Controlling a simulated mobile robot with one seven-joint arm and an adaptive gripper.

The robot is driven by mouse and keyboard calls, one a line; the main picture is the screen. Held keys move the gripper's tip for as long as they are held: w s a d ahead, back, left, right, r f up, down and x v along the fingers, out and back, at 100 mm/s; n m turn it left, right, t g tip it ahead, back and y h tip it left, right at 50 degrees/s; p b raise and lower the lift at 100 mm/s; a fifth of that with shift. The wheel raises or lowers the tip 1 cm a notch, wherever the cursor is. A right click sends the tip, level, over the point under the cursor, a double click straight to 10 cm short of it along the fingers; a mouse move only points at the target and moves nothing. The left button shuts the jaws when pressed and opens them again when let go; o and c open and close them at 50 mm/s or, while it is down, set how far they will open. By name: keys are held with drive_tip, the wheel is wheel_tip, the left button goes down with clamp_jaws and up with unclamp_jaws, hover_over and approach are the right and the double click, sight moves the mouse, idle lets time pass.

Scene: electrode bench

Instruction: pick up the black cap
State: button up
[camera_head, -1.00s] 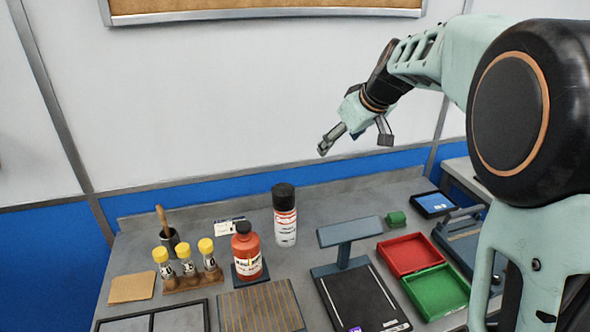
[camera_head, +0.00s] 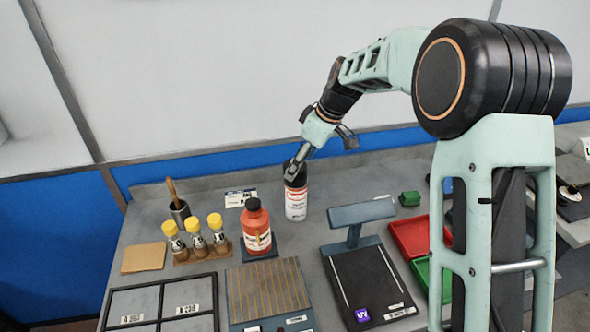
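The black cap (camera_head: 301,180) sits on top of an upright white bottle (camera_head: 296,206) with red and black print, towards the back of the bench. My gripper (camera_head: 321,159) is open, its two fingers spread wide and pointing down. One finger overlaps the cap in the picture and hides part of it. The other finger is to the right, higher up. I cannot tell whether the near finger touches the cap.
A red bottle (camera_head: 257,232) stands just left of the white bottle, beside several yellow-capped vials (camera_head: 196,240). A lamp-like stand (camera_head: 361,212) is close on the right. Red (camera_head: 411,236) and green trays lie further right, partly behind my arm.

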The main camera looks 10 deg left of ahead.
drive_tip(key=shift+x, duration=1.95)
drive_tip(key=shift+w+a+r, duration=0.1)
drive_tip(key=shift+a, duration=0.05)
drive_tip(key=c, duration=0.9)
